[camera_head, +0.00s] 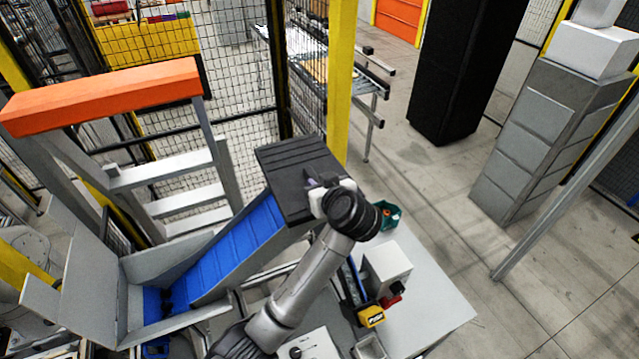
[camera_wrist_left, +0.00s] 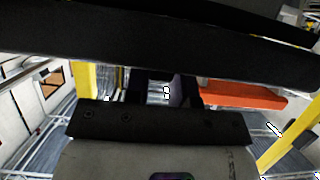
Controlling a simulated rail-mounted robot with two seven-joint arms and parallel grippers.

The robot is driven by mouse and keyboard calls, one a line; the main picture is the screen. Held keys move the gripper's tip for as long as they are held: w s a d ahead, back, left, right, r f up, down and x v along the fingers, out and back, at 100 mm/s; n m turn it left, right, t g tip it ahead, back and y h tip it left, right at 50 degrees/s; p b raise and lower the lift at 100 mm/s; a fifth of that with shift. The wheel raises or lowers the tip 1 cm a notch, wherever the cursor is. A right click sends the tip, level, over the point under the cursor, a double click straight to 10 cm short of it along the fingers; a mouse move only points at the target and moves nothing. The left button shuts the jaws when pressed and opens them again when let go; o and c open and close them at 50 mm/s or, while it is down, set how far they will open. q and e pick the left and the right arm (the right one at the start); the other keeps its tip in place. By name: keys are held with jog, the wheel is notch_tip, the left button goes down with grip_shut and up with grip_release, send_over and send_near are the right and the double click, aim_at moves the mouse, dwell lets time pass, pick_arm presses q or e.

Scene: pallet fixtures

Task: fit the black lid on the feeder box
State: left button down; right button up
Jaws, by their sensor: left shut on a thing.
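The black lid (camera_head: 296,172) is a flat, ribbed dark plate near the middle of the head view, tilted in the picture. My left gripper (camera_head: 325,187) is shut on its near right edge; the fingertips are mostly hidden by the wrist. The lid also spans the top of the left wrist view (camera_wrist_left: 150,55) as a wide dark band, above the left gripper's fingers (camera_wrist_left: 167,92). The feeder box (camera_head: 150,264) is a grey metal hopper with a blue ribbed incline, at the lower left. The lid overlaps the incline's upper end; I cannot tell whether they touch. My right gripper is not in view.
An orange-topped frame with steps (camera_head: 105,95) stands behind the feeder. A yellow post (camera_head: 342,80) rises behind the lid. A white table (camera_head: 435,300) at lower right carries a white box (camera_head: 387,268) and a green bin (camera_head: 388,215).

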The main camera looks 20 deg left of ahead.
pick_arm(q)
jog(key=c, duration=0.9)
grip_release()
jog(key=shift+f, duration=0.15)
jog(key=b+v, duration=0.4)
jog(key=v, duration=1)
jog(key=shift+w, duration=0.1)
